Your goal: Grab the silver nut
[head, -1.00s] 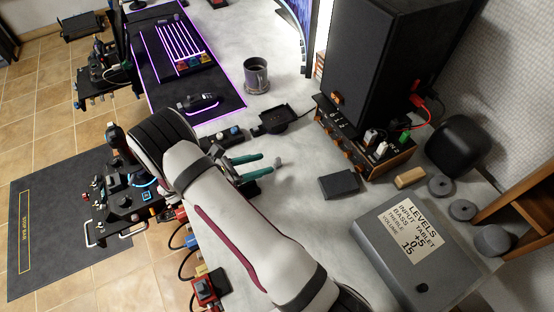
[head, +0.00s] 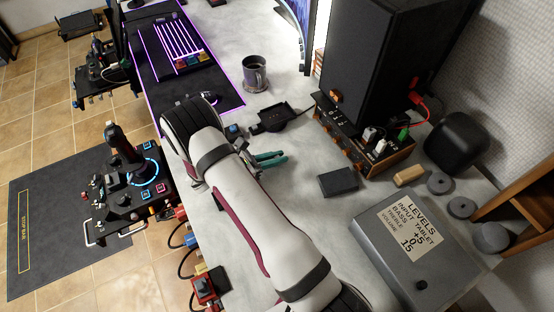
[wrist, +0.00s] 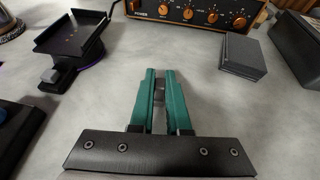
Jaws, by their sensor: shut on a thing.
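My gripper (head: 272,159) has green fingers and is low over the pale desk, in the middle of the head view. In the wrist view the fingers (wrist: 161,84) are close together and nearly parallel. The silver nut (wrist: 159,87) shows as a small grey piece between them, near their tips. The fingers are shut on it. In the head view I cannot make out the nut, as the fingers hide it. I cannot tell whether it touches the desk.
A black cradle (head: 275,117) and a mug (head: 255,73) stand beyond the gripper. A small black box (head: 338,181) is to the right. An amplifier (head: 365,140) sits under a large speaker (head: 385,70). A grey labelled case (head: 405,265) is nearer. Bare desk lies around the fingers.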

